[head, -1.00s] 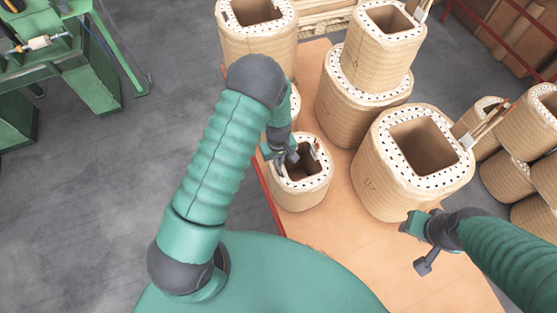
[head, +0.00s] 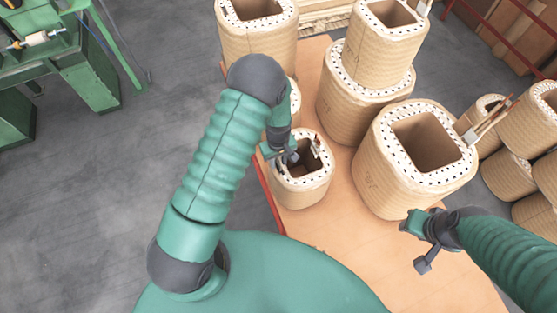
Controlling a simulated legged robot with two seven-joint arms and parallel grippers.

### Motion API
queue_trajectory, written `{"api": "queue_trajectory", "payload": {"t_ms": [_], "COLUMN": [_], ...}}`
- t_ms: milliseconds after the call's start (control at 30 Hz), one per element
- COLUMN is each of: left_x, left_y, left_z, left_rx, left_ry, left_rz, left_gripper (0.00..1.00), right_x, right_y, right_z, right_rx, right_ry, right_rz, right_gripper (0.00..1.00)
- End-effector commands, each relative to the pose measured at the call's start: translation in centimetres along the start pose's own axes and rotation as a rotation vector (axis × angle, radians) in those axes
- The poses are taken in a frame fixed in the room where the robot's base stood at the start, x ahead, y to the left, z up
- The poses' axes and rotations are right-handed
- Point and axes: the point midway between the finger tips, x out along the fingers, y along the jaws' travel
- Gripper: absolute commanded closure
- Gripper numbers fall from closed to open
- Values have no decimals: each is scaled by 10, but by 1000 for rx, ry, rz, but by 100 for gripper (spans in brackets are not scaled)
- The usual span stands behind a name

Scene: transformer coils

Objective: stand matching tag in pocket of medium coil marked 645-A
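My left gripper (head: 288,157) is over the left part of the top opening of a small tan coil (head: 304,190) near the table's left edge. Its fingertips are small and dark against the opening, so I cannot tell whether they are open or hold a tag. Short leads (head: 316,145) stand at that coil's right rim. My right gripper (head: 420,244) has its fingers apart and is empty, in front of a large coil (head: 385,185). I cannot read any mark 645-A, and no tag shows clearly.
Two stacked coils (head: 350,110) stand behind, and another coil (head: 258,42) stands at the back left. The tan tabletop (head: 345,240) is clear in front. More coils (head: 507,175) lie at the right. A green machine (head: 90,85) is at the far left.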

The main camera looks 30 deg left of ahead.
Motion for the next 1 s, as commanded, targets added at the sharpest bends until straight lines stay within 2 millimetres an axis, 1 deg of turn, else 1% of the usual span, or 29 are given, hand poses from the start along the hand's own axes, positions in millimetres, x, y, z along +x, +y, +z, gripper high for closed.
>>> {"api": "queue_trajectory", "payload": {"t_ms": [67, 167, 267, 367, 400, 600, 700, 833, 1000], "left_x": [0, -6, -24, -50, -63, -121, -144, -162, -168], "left_y": [0, 1, 1, 2, 2, 2, 2, 1, 1], "left_z": [0, 0, -2, -1, -2, -1, -1, -1, -1], "left_rx": [0, 0, 0, 1, 0, 0, 1, -1, 0], "left_ry": [0, 1, 4, 5, 6, 4, 3, 1, -1], "left_rz": [0, 1, 3, 6, 6, 5, 3, 1, -1], "left_gripper": [72, 72, 72, 72, 72, 72, 72, 72, 72], "right_x": [0, 2, 7, 13, 15, 23, 26, 27, 27], "right_y": [0, 0, 0, 0, 0, 0, 0, 0, 0], "right_z": [0, 0, 2, 3, 4, 6, 6, 6, 6], "right_rx": [0, 0, 0, 0, 0, 0, 0, 0, 0], "right_ry": [0, 0, 0, 0, 0, 0, 0, 0, 0], "right_rz": [0, 0, 0, 0, 0, 0, 0, 0, 0], "right_gripper": [64, 64, 64, 64, 64, 64, 64, 64, 64]}}
